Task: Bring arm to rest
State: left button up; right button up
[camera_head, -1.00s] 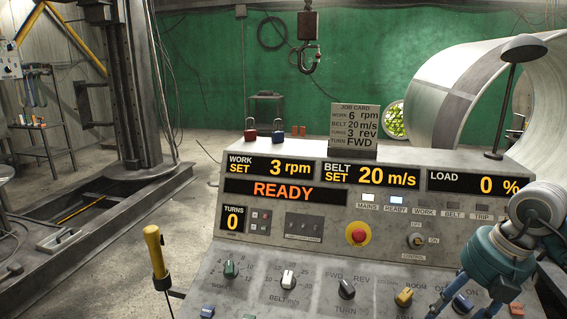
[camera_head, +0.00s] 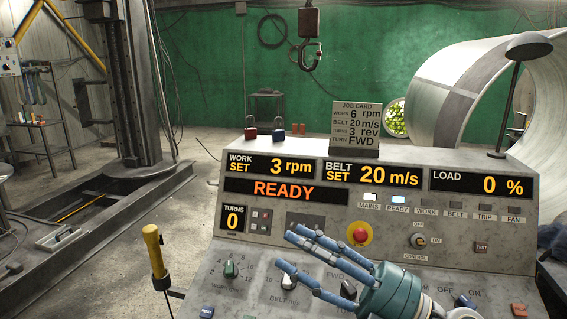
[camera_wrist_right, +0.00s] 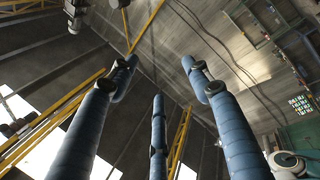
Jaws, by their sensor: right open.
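My right gripper (camera_head: 296,250) is in front of the lower middle of the control console (camera_head: 440,258). Its three blue fingers are spread and empty, pointing left in the head view. They partly cover the belt knob (camera_head: 289,281) and the turn-direction knob (camera_head: 348,290); I cannot tell whether they touch the panel. In the right wrist view the gripper's fingers (camera_wrist_right: 158,76) stand apart with nothing between them, pointing toward the roof. My left gripper is not in view.
The console displays (camera_head: 285,191) read READY, 3 rpm, 20 m/s and load 0 %. A red stop button (camera_head: 360,234) is just above the fingers. A yellow-handled lever (camera_head: 154,252) stands at the console's left. A lamp (camera_head: 528,46) and large metal cylinder (camera_head: 455,85) are behind.

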jog(key=w+d+f+m+t+h, duration=0.3)
jog(key=w+d+m+t+h, duration=0.3)
jog(key=d+m+t+h, duration=0.75)
jog(key=s+d+f+m+g+h, duration=0.25)
jog(key=f+m, duration=0.25)
jog(key=f, duration=0.3)
jog(key=s+d+f+m+g+h, duration=0.1)
jog(key=d+f+m+g+h, duration=0.35)
jog(key=f, duration=0.45)
jog(key=s+f+m+g, duration=0.1)
jog(key=s+f+g, duration=0.5)
jog(key=s+f, duration=0.6)
jog(key=s+a+f+g+y, duration=0.25)
jog(key=s+f+g, duration=0.35)
jog(key=s+f, duration=0.6)
jog(key=s+f+g+h, duration=0.1)
jog(key=s+f, duration=0.1)
jog(key=f, duration=1)
jog(key=s+f+g, duration=0.1)
jog(key=s+f, duration=0.1)
jog(key=f, duration=0.9)
jog(key=s+d+f, duration=0.2)
jog(key=s+f, duration=1.5)
jog(key=shift+d+f+n+g, duration=0.2)
jog(key=shift+d+n+g, duration=0.1)
jog(key=shift+g, duration=0.15)
